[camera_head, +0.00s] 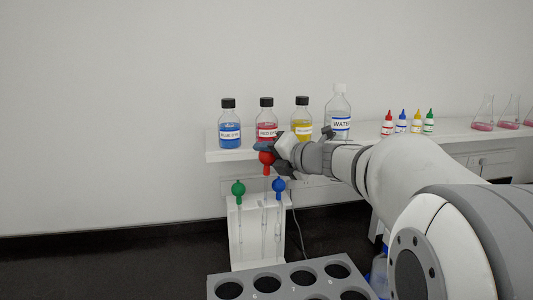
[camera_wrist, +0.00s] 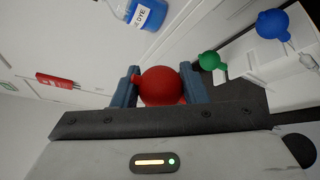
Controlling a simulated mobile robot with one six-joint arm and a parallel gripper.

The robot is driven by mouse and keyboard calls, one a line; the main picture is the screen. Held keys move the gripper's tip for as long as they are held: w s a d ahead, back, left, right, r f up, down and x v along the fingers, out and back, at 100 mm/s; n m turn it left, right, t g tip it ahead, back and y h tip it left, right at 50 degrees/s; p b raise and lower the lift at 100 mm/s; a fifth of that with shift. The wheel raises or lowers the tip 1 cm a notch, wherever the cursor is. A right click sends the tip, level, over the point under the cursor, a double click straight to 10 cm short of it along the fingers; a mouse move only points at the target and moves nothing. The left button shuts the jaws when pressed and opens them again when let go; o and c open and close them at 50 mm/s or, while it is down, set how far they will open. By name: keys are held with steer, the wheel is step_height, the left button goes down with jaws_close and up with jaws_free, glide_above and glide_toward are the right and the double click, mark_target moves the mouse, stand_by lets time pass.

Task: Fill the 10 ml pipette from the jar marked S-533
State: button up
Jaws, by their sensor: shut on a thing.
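My gripper (camera_head: 270,151) is shut on the red bulb (camera_head: 267,160) of a pipette, in front of the shelf and above the white stand (camera_head: 247,240). In the wrist view the red bulb (camera_wrist: 162,86) sits between my blue fingers; the pipette's tube is not visible. A green-bulbed pipette (camera_head: 238,187) and a blue-bulbed pipette (camera_head: 279,185) stand in the white stand. No volume marking is readable. On the shelf are bottles of blue dye (camera_head: 229,128), red dye (camera_head: 266,118), yellow liquid (camera_head: 301,117) and water (camera_head: 339,112). I can read no S-533 mark.
The white shelf (camera_head: 225,155) also carries small capped dropper bottles (camera_head: 402,124) and flasks (camera_head: 483,115) at the right. A grey rack (camera_head: 248,273) with round holes is in the foreground. A red lettered object (camera_wrist: 57,81) shows in the wrist view.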

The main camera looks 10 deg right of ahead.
mark_target(268, 160)
steer(key=shift+s, duration=1.9)
step_height(268, 160, up, 3)
steer(key=p, duration=0.3)
steer(key=shift+p, duration=0.35)
